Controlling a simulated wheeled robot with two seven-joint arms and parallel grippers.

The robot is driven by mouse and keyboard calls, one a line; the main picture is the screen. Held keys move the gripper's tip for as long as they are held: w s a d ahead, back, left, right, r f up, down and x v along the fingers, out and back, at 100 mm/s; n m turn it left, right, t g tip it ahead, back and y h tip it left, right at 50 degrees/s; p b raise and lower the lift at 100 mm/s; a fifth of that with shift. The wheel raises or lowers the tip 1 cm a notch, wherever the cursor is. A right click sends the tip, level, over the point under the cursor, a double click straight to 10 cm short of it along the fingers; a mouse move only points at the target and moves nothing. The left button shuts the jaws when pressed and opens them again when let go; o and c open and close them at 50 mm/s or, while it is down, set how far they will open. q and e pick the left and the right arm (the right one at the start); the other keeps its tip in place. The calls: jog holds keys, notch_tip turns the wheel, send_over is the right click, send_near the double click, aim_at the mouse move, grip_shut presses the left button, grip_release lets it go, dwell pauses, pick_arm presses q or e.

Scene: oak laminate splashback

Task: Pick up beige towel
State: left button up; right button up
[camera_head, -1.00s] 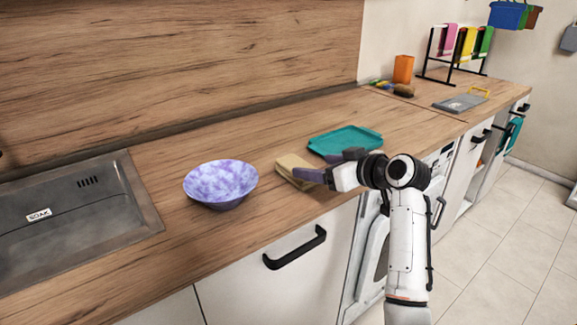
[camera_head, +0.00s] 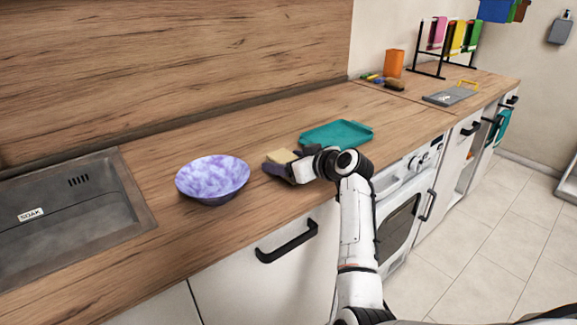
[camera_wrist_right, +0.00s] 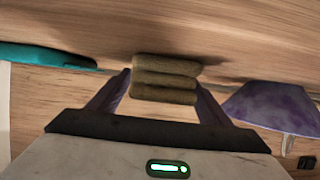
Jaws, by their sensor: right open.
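The beige towel (camera_head: 281,156) is a small folded stack on the wooden counter, between the purple bowl and the teal tray. In the right wrist view the folded towel (camera_wrist_right: 165,80) shows several layers and sits between the finger tips. My right gripper (camera_head: 287,162) is open around the towel, one finger on each side. Part of the towel is hidden by the fingers in the head view. My left gripper is out of view.
A purple bowl (camera_head: 212,178) stands left of the towel, with a grey sink (camera_head: 60,215) beyond it. A teal tray (camera_head: 337,134) lies close behind my right gripper. The counter behind the bowl is clear.

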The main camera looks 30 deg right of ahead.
jog(key=c, duration=1.3)
